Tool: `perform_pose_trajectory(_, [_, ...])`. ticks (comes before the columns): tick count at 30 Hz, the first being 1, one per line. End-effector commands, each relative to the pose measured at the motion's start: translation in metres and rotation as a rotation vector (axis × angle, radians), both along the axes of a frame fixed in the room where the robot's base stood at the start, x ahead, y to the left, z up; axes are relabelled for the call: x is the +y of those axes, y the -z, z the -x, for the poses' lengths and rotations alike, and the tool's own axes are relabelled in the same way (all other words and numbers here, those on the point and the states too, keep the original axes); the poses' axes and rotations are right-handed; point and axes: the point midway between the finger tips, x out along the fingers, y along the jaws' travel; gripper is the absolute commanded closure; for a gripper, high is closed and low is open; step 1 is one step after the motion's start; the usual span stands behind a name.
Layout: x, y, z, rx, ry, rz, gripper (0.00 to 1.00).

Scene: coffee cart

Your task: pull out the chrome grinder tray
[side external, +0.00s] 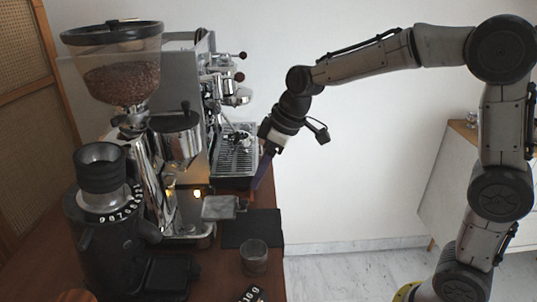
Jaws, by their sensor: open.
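The chrome grinder (155,185) stands on the brown counter, with a clear hopper of coffee beans (125,84) on top. A chrome tray-like base (203,238) shows at its foot, partly hidden by the grinder body. A grey metal box-like piece (220,207) with a small knob is just above, at the grinder's right; I cannot tell whether it belongs to the tray. My gripper (263,174) is open and empty, pointing down above the counter's right edge. It is up and to the right of the metal piece and appears apart from it.
An espresso machine (210,85) with a drip tray (236,160) stands behind the grinder. A black grinder (100,235) stands at front left. A dark mat (252,228) and a glass (254,257) lie to the right. Beyond the counter is free floor (340,270).

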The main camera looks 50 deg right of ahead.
Motion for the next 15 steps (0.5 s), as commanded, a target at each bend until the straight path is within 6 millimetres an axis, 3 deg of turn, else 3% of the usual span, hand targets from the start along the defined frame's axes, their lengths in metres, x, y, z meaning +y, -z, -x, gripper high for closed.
perform_pose_trajectory(6, [-0.007,-0.034,0.011,-0.004,0.0,-0.001,0.4])
perform_pose_trajectory(15, [-0.01,-0.046,0.016,-0.001,0.0,-0.001,0.4])
